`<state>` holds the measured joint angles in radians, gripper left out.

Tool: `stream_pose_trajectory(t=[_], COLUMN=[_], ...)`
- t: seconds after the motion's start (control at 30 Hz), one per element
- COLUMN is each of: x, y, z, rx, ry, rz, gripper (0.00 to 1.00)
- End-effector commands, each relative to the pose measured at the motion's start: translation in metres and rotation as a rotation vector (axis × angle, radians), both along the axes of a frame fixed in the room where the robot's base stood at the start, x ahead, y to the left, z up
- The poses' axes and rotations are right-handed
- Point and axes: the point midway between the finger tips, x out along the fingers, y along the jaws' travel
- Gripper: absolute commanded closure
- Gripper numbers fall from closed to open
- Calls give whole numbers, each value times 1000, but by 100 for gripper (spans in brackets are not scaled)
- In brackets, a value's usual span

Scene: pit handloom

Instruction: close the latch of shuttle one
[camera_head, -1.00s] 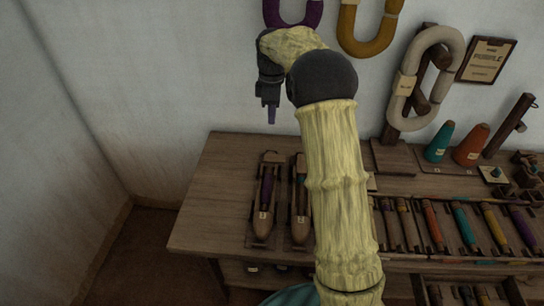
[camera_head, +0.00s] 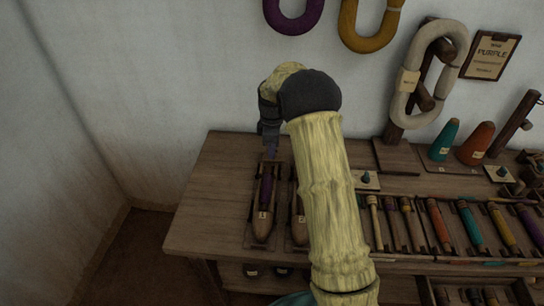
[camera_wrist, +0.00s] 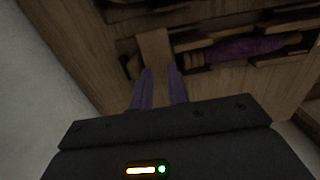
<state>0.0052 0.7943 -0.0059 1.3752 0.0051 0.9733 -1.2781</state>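Shuttle one (camera_head: 262,228) is taken to be the left wooden boat shuttle on the table, with a small pale label and a purple bobbin (camera_head: 266,190) in its slot. The bobbin also shows in the wrist view (camera_wrist: 245,48). A light wooden tab (camera_wrist: 155,45), which looks like the latch, stands at the shuttle's far end. My gripper (camera_head: 271,153) points down at that far end. In the wrist view its two purple fingers (camera_wrist: 162,75) are apart, with the tab just beyond their tips. I cannot tell whether they touch it.
A second shuttle (camera_head: 298,230) lies close to the right, partly hidden by my arm. Several bobbins (camera_head: 440,225) lie in a rack further right, with teal (camera_head: 444,140) and orange (camera_head: 476,143) cones behind. The table (camera_head: 212,195) is bare left of shuttle one.

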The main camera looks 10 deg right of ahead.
Motion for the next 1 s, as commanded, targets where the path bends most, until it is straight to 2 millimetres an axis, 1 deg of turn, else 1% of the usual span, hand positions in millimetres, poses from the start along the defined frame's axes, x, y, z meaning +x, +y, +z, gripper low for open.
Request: stream_pose_trajectory(t=[0.03,0.1,0.23,0.5,0.6,1.0], x=[0,0,0,0,0,0], y=[0,0,0,0,0,0], z=[-10,-17,-24,-25,-25,-23], rx=[0,0,0,0,0,0], ry=[1,1,-1,-1,-1,-1], rz=[0,0,0,0,0,-23], gripper=[83,83,83,83,100,100])
